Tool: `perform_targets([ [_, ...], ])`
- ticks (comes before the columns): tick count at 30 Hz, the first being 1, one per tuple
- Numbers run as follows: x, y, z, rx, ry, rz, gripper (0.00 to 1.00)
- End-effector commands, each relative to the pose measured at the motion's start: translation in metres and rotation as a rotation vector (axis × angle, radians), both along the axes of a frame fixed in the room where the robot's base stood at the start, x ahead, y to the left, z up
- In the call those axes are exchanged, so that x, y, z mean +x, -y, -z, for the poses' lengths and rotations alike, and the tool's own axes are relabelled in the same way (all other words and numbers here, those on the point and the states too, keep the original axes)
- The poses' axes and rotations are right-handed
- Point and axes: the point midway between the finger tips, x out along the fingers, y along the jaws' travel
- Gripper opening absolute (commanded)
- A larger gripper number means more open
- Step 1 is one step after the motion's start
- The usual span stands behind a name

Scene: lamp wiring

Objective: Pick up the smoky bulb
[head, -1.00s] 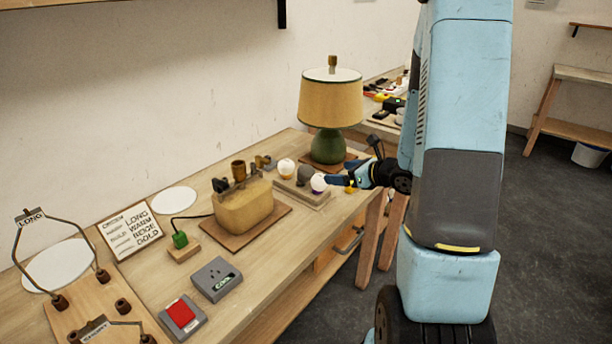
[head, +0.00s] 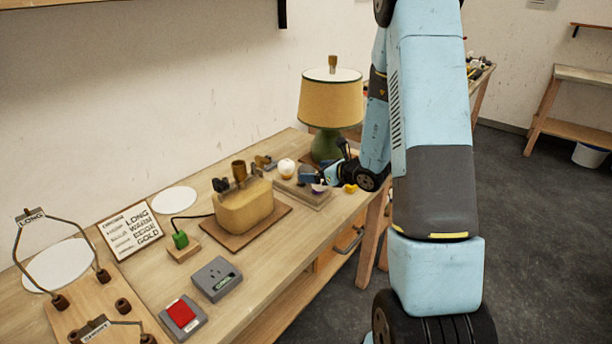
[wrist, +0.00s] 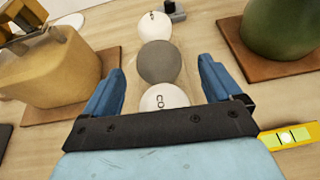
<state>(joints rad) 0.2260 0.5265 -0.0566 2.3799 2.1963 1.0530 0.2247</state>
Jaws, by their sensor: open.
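The smoky bulb (wrist: 159,62) is a dark grey globe, the middle one in a row of bulbs on a wooden tray. In the wrist view it lies just ahead of my gripper (wrist: 161,72), roughly centred between the two blue fingers. The fingers are open and nothing is held. In the head view my gripper (head: 309,178) is over the tray and mostly hides the smoky bulb. A white bulb marked "CO" (wrist: 163,97) lies nearer the palm, partly hidden by it. Another white bulb (wrist: 153,26) is at the far end.
A green lamp base (wrist: 283,28) stands to the right and a tan lamp body (wrist: 55,68) to the left in the wrist view. A yellow level (wrist: 292,138) lies beside my palm. The beige-shaded lamp (head: 331,103) rises behind my gripper in the head view.

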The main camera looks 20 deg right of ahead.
Motion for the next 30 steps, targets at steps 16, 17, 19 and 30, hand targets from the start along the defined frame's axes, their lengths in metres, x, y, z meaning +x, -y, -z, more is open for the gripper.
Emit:
perform_targets([
  [16, 0.024, -0.016, 0.011, 0.000, 0.000, 0.000, 0.84],
  [17, 0.024, -0.016, 0.011, 0.000, 0.000, 0.000, 0.81],
  [19, 0.024, -0.016, 0.011, 0.000, 0.000, 0.000, 0.74],
  [30, 0.024, -0.015, 0.011, 0.000, 0.000, 0.001, 0.39],
])
